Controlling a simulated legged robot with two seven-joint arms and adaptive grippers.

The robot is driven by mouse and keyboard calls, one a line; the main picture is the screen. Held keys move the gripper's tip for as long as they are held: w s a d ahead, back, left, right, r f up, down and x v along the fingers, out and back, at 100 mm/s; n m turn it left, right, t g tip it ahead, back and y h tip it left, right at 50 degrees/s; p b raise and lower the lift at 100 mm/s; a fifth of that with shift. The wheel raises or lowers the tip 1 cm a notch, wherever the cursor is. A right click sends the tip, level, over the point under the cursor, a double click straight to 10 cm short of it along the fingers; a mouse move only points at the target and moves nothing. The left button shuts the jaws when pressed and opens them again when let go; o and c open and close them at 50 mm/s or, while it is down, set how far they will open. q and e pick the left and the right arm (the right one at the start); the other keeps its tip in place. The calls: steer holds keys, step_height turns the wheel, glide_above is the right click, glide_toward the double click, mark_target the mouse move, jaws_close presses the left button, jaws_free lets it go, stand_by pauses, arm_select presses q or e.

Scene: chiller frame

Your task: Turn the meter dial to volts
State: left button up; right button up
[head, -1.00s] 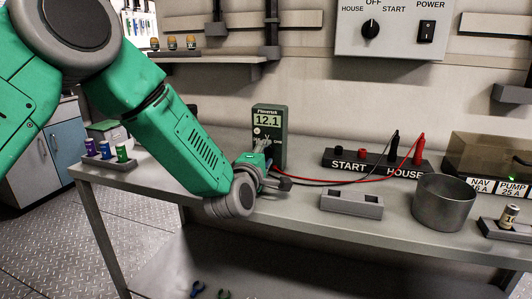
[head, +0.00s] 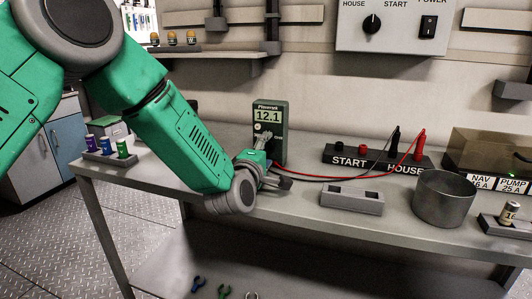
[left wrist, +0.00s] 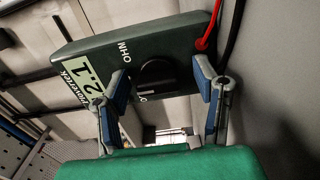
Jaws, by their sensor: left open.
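The meter (head: 270,118) is a dark green box standing upright on the bench, its display reading 12.1. In the left wrist view the meter (left wrist: 190,40) lies sideways across the picture. Its dark round dial (left wrist: 156,74) sits between my fingertips, with the OHM label to its left and another label partly hidden near the left finger. I cannot tell which mark the dial points to. My left gripper (head: 277,160) is open in front of the meter's lower face. In the left wrist view its two fingers (left wrist: 161,78) are spread either side of the dial. My right gripper is out of view.
Red and black leads run from the meter to the START/HOUSE terminal block (head: 375,160). A grey slotted block (head: 352,199), a metal cup (head: 443,199) and a fuse box (head: 490,158) stand to the right. Coloured cylinders in a rack (head: 108,158) stand at the left.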

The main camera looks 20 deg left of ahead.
arm_select(q)
steer(key=s, duration=1.2)
steer(key=shift+a+f, duration=0.1)
steer(key=shift+a, duration=0.15)
